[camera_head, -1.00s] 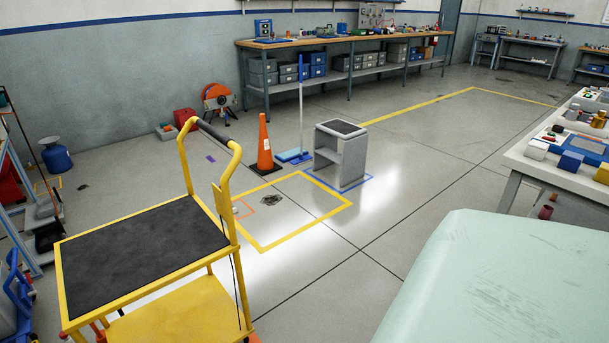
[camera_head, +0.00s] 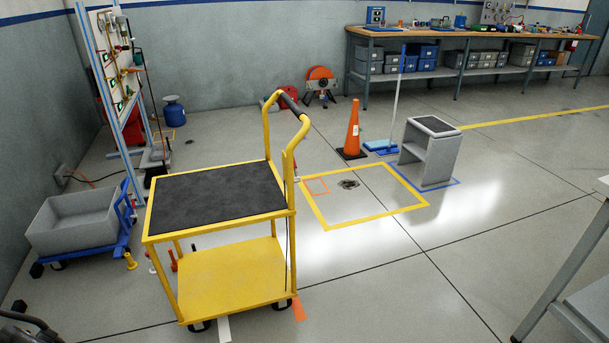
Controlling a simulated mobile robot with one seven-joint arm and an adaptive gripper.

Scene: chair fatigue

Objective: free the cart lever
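The yellow cart (camera_head: 235,280) stands in the left middle on dark casters, with a black mat (camera_head: 215,190) on its top deck. Its push handle (camera_head: 288,105) rises at the right end, with a dark grip along the top. A thin dark line, like a cable, runs down the handle post. A small red part (camera_head: 173,261) shows low behind the cart's left side. I cannot tell whether it is the lever, and what holds it does not show. My gripper is not in view.
A grey tub (camera_head: 75,222) on a blue dolly (camera_head: 118,235) stands left of the cart. An orange cone (camera_head: 352,132), a grey step stool (camera_head: 430,152) and a blue mop (camera_head: 381,146) stand behind right. The floor right of the cart is clear.

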